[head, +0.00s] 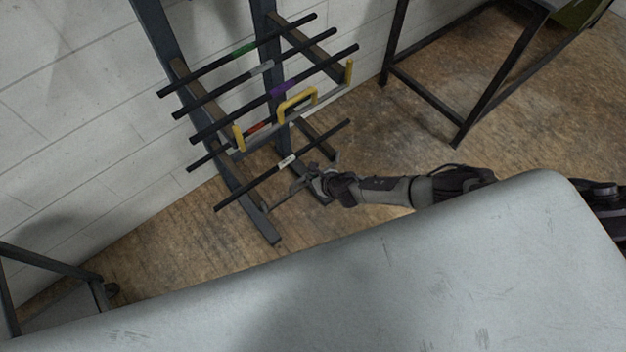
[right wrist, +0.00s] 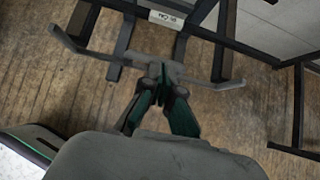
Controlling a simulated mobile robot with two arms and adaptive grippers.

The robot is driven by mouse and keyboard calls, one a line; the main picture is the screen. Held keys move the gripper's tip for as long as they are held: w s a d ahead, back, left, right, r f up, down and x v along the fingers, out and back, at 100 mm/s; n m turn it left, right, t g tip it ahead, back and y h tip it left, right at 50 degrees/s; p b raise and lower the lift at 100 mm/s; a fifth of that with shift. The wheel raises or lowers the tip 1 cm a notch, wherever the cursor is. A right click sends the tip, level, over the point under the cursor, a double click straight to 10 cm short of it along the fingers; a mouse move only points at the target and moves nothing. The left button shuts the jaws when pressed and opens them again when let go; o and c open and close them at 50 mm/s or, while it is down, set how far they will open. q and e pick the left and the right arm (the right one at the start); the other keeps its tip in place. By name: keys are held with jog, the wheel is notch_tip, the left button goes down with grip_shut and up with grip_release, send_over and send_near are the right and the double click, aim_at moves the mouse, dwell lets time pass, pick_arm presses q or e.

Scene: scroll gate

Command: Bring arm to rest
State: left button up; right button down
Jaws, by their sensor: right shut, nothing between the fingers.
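My right arm reaches in from the right in the head view, over the floor beyond the pale grey surface. My right gripper (head: 316,183) is shut and empty, low in front of a dark rack (head: 262,222). In the right wrist view the gripper (right wrist: 160,88) overlaps the middle of a grey bar with bent ends (right wrist: 100,52). I cannot tell whether it touches the bar. My left gripper is not in view.
The rack carries several black rods with coloured bands and a yellow handle (head: 297,103). The lowest rod has a white label (head: 287,161). A pale grey surface (head: 330,290) fills the front. A dark frame (head: 425,95) stands right; open wooden floor (head: 400,145) lies between.

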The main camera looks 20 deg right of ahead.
jog(key=shift+r, duration=0.4)
dwell(0.3)
jog(key=s+d+f+m+g+h, duration=0.2)
jog(key=s+f+m, duration=0.8)
jog(key=s+m, duration=0.65)
jog(key=s+d+f+m+g, duration=0.1)
jog(key=s+f+m, duration=0.1)
jog(key=s+m, duration=0.5)
jog(key=s+d+f+m+g, duration=0.2)
jog(key=s+m, duration=0.5)
jog(key=s, duration=0.4)
jog(key=s+d+f+m+g+h, duration=0.1)
jog(key=s+d+f+m+g, duration=0.1)
jog(key=s+m, duration=0.5)
jog(key=s+f, duration=0.1)
jog(key=s, duration=0.2)
jog(key=shift+f, duration=0.35)
